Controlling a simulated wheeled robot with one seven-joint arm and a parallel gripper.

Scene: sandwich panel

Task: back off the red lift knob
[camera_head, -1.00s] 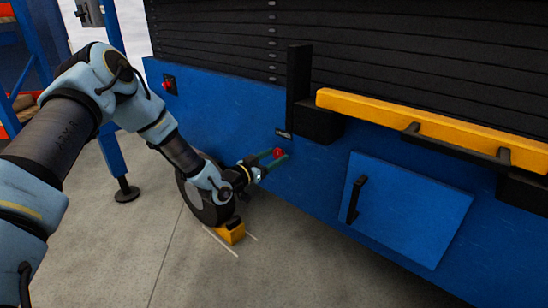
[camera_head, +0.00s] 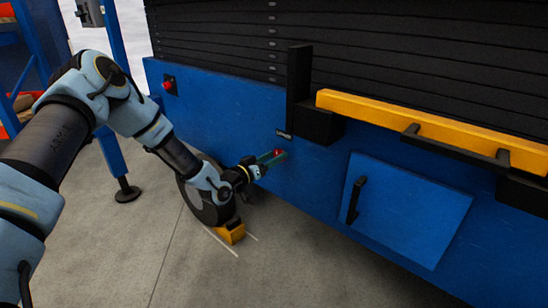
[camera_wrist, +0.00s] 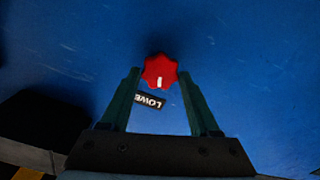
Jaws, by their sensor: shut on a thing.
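The red lift knob (camera_head: 278,153) sits on the blue side panel of the machine, below a small dark label (camera_head: 284,134). In the wrist view the knob (camera_wrist: 160,70) is lobed, with a white mark on its face pointing down toward the gripper's palm. My gripper (camera_head: 273,157) reaches it from the left, with green fingers. In the wrist view my gripper (camera_wrist: 159,73) has one fingertip on each side of the knob and is shut on it.
A black wheel (camera_head: 205,203) with a yellow chock (camera_head: 231,232) stands under my wrist. A blue hatch (camera_head: 420,215) with a black handle and a yellow bar (camera_head: 435,128) are to the right. Another red button (camera_head: 168,85) is at the upper left. Open floor lies in front.

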